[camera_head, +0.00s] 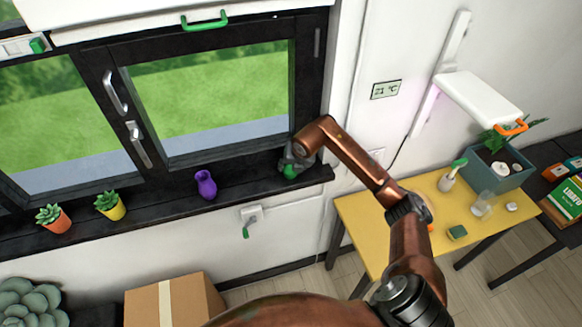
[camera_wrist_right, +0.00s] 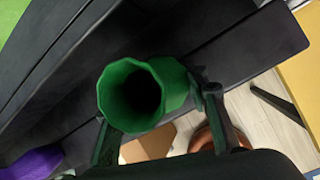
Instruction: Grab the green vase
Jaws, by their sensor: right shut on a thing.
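The green vase (camera_wrist_right: 143,95) shows large in the right wrist view, its faceted mouth facing the camera. My right gripper (camera_wrist_right: 160,130) has one finger on each side of it and is shut on it. In the head view my right gripper (camera_head: 291,163) is at the right end of the black windowsill, and only a small part of the green vase (camera_head: 290,172) shows under the fingers. I cannot tell if the vase touches the sill. My left gripper is not in view.
A purple vase (camera_head: 206,184) and two potted succulents, yellow (camera_head: 113,207) and orange (camera_head: 53,219), stand on the windowsill (camera_head: 160,205). A yellow table (camera_head: 385,222) stands at right, partly behind my right arm. A cardboard box (camera_head: 170,301) is below the sill.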

